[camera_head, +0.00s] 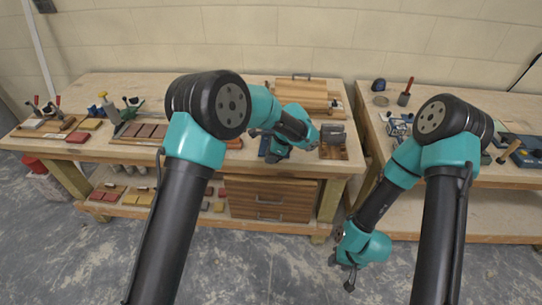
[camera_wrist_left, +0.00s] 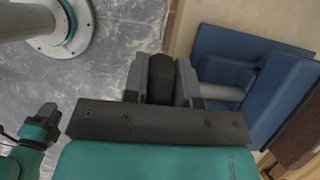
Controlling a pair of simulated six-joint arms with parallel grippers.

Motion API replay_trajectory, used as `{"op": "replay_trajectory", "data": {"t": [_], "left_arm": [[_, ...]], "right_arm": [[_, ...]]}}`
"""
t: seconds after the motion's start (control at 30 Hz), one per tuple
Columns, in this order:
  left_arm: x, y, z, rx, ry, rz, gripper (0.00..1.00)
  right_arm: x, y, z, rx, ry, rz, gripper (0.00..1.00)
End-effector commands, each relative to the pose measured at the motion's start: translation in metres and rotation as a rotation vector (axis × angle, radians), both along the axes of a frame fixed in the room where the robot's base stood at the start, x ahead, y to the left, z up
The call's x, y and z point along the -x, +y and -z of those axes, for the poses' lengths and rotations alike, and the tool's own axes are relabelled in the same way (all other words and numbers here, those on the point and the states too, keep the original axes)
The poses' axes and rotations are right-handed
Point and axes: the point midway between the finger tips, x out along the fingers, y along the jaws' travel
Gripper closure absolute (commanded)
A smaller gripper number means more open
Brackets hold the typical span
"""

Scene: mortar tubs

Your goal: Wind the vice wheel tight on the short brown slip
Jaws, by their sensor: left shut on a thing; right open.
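The blue vice (camera_wrist_left: 245,75) sits on the bench at the right of the left wrist view, with a pale screw (camera_wrist_left: 222,92) running towards my gripper. It shows partly in the head view (camera_head: 264,147), behind my left arm. My left gripper (camera_wrist_left: 160,85) is shut on the dark vice wheel (camera_wrist_left: 160,72), with one grey finger on each side of it. A brown piece (camera_wrist_left: 302,138) lies against the vice's blue jaw at the right edge; it looks like the slip, but its far end is cut off. My right gripper (camera_head: 349,280) is open and empty, low over the floor.
The left bench (camera_head: 95,90) carries coloured tiles, a stack of wooden boards (camera_head: 305,92) and a brown-and-grey stand (camera_head: 333,145) right of the vice. The right bench (camera_head: 425,110) holds tools. A gap with bare floor separates the benches.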

Motion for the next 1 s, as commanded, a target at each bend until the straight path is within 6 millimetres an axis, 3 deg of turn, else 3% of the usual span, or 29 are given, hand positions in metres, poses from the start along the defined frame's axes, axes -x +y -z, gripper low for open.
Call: {"op": "replay_trajectory", "data": {"t": [1.0], "left_arm": [[0.002, -0.0046, -0.0026, -0.575, -0.04, 0.0, 0.98]], "right_arm": [[0.0, 0.0, 0.0, 0.0, 0.0, 0.0, 0.57]]}}
